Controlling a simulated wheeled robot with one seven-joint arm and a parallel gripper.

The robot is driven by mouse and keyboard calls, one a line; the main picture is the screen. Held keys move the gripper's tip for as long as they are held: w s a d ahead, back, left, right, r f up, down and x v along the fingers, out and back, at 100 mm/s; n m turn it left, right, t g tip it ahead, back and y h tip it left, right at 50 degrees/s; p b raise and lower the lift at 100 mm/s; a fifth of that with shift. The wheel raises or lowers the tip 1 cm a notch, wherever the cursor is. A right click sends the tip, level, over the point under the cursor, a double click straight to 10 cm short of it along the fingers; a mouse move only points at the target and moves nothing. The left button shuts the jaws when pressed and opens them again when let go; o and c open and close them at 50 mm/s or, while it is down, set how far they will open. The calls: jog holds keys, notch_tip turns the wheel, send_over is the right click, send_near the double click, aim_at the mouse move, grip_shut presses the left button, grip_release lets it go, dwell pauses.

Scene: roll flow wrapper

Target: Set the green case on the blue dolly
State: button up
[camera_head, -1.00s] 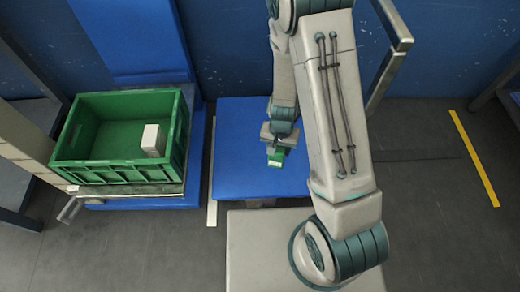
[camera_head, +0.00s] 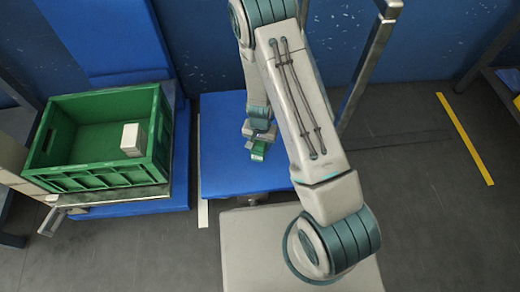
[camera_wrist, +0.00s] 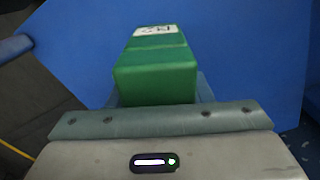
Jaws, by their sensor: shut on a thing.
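The green case (camera_wrist: 158,68) is a small block with a white label at its far end, seen large in the wrist view. In the head view the case (camera_head: 258,151) hangs below my gripper (camera_head: 259,142). My gripper is shut on the case. The blue dolly (camera_head: 228,172) is a flat blue deck in the middle of the head view, and the case is over it. The deck also fills much of the wrist view (camera_wrist: 230,40). I cannot tell whether the case touches the deck.
A green crate (camera_head: 92,180) with a white box (camera_head: 132,139) inside stands on a support to the left. A grey metal post (camera_head: 366,68) rises behind my arm. A yellow floor line (camera_head: 465,138) runs at the right, with open dark floor around it.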

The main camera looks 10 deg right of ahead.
notch_tip(320, 180, down, 4)
jog(key=shift+w+f+b, duration=0.1)
jog(key=shift+b, duration=1)
jog(key=o, duration=1.1)
